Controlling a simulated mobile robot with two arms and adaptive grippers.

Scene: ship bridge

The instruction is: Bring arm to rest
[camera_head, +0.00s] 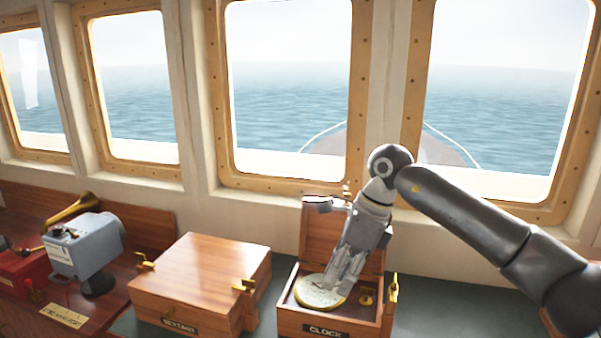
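My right arm comes in from the right and bends down over the open wooden clock box (303,319). My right gripper (338,283) points down into the box, with its fingers at the round pale clock face (318,292). The fingers overlap the clock in this view, and I cannot tell whether they touch it or are open or shut. The box lid (314,232) stands raised behind, partly hidden by the gripper. My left gripper is not in view.
A closed wooden box labelled sextant (200,279) stands left of the clock box. Further left are a grey-blue device (85,245), a brass horn (72,209) and a red box (22,271). Framed windows rise behind. Green counter (440,300) is bare right of the clock box.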

